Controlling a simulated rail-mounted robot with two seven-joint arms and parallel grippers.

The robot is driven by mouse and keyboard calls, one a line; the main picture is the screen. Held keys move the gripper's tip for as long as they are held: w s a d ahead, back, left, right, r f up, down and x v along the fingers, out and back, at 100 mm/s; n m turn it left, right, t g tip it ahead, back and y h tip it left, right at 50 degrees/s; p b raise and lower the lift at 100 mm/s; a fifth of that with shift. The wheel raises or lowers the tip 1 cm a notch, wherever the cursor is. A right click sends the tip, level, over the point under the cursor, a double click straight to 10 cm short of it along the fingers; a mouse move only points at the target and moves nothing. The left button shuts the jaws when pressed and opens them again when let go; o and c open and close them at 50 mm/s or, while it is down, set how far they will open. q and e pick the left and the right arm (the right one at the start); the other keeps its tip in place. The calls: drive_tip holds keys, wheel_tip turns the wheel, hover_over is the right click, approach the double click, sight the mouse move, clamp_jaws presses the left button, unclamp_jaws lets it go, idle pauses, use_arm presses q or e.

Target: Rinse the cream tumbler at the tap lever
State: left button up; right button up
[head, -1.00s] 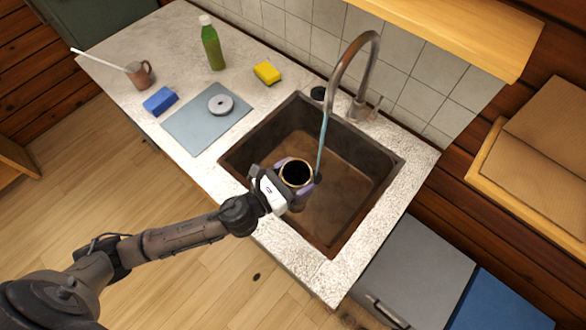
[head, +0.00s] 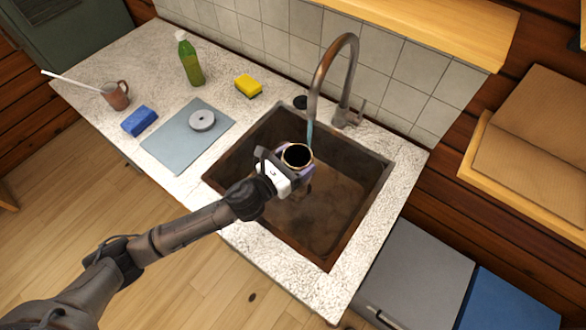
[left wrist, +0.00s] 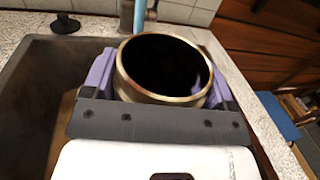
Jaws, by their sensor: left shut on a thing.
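The cream tumbler (head: 297,157) is upright above the sink basin, its dark mouth facing up; its pale rim also shows in the left wrist view (left wrist: 165,97). My left gripper (head: 293,170) is shut around its sides, with purple pads on both sides in the left wrist view (left wrist: 160,88). The tap (head: 318,80) arches over the sink, with its lever (head: 360,112) at the right of its base. A blue water stream (head: 310,134) runs from the spout down to the tumbler's far rim. I cannot tell whether it enters. My right gripper is not in view.
The brown sink (head: 345,205) has walls around the tumbler. On the counter to the left are a grey mat (head: 180,145) with a round disc, a blue block (head: 140,121), a yellow sponge (head: 248,86), a green bottle (head: 190,62) and a brown mug (head: 116,96).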

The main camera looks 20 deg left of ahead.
sight(300, 151)
use_arm(q)
drive_tip(key=shift+w+a+f, duration=0.1)
drive_tip(key=shift+w+f, duration=0.1)
drive_tip(key=shift+w, duration=0.9)
drive_tip(key=shift+w+f, duration=0.15)
drive_tip(key=shift+w, duration=0.95)
drive_tip(key=shift+d, duration=0.2)
drive_tip(key=shift+w+d, duration=0.1)
drive_tip(key=shift+d, duration=0.3)
drive_tip(key=shift+a, duration=0.35)
drive_tip(key=shift+a+p, duration=0.3)
